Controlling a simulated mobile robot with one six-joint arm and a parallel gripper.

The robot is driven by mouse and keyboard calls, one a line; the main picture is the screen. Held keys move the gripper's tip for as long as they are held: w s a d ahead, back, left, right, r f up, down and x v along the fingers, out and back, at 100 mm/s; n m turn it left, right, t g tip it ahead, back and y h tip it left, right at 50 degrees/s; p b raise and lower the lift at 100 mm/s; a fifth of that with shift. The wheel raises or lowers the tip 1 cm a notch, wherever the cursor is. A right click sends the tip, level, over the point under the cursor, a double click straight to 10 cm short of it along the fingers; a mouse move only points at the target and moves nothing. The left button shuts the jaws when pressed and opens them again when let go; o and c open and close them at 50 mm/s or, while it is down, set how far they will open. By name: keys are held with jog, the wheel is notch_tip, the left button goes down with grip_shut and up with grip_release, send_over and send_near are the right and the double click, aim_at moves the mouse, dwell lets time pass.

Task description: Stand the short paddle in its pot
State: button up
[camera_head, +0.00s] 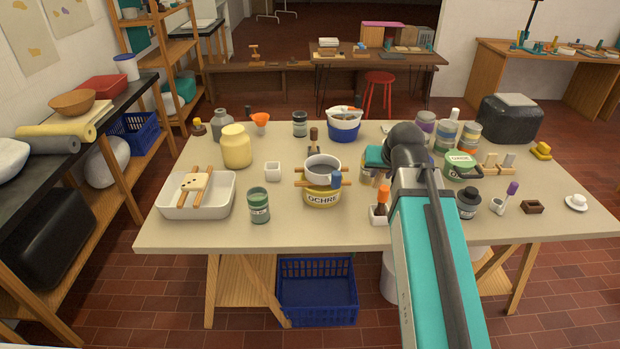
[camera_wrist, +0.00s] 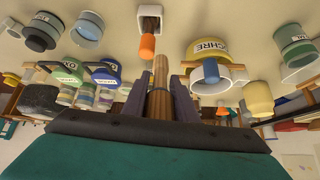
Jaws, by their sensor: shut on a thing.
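In the wrist view my gripper (camera_wrist: 160,98) is shut on a short wooden rod, which looks like the short paddle (camera_wrist: 161,74). Its rounded pale end points away from the jaws, and a darker band shows between the fingers. In the head view the jaws are mostly hidden by my arm. A small white pot (camera_head: 378,216) stands near the table's front edge with an orange-handled tool (camera_head: 383,194) upright in it. This pot also shows in the wrist view (camera_wrist: 145,11), beyond the rod's end. Another small white pot (camera_head: 272,174) looks empty. I cannot tell which pot belongs to the paddle.
The ochre tin (camera_head: 322,199) with a grey pan above it stands left of the orange tool. A green jar (camera_head: 259,206) and white tray (camera_head: 222,207) are further left. A dark jar (camera_head: 467,203) and a pot with a purple-tipped tool (camera_head: 512,188) are right of my arm.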

aim_at(379, 179)
jog(key=s, duration=0.1)
jog(key=s+r, duration=0.1)
jog(key=s, duration=0.1)
jog(key=shift+r, duration=0.25)
jog(key=shift+a, duration=0.1)
